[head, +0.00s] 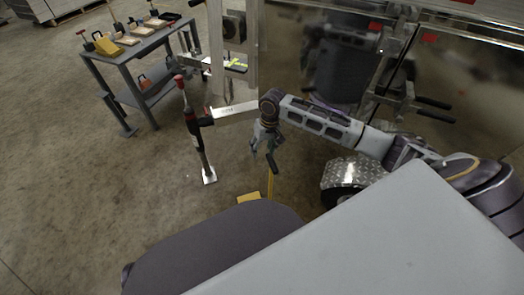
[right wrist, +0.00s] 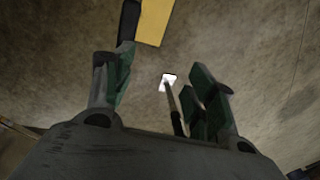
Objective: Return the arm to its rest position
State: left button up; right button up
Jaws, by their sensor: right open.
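My right arm (head: 320,122) reaches in from the right of the head view, in front of the trailer. Its gripper (head: 264,156) points down, open, with nothing between its fingers. In the right wrist view the two green-padded fingers (right wrist: 162,88) stand well apart. The trailer jack (head: 194,135), a red and dark post with a pale foot plate, stands left of the gripper, apart from it in the head view. The foot plate (right wrist: 168,79) shows between the fingers in the wrist view, farther off near the floor. My left gripper is not in view.
The trailer's shiny wall (head: 305,60) and a wheel fender (head: 350,172) are close to my arm. A grey bench (head: 140,48) holds tools. Floor at left is clear.

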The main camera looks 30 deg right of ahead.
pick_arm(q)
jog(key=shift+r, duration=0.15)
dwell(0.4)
pick_arm(e)
jog(key=w+r+n+t+h, duration=0.3)
jog(key=w+r+n+t, duration=0.45)
jog(key=w+r, duration=0.3)
pick_arm(q)
jog(key=shift+p, duration=0.45)
pick_arm(e)
jog(key=s+a+f+m+g+y, duration=0.1)
jog(key=s+a+f+g, duration=0.2)
jog(key=s+f, duration=1)
jog(key=s+a+f+m+g+y, duration=0.1)
jog(key=s+a+f, duration=0.5)
jog(key=s+f, duration=0.7)
jog(key=s+m+g, duration=0.1)
jog(key=s+g, duration=0.1)
jog(key=s, duration=0.4)
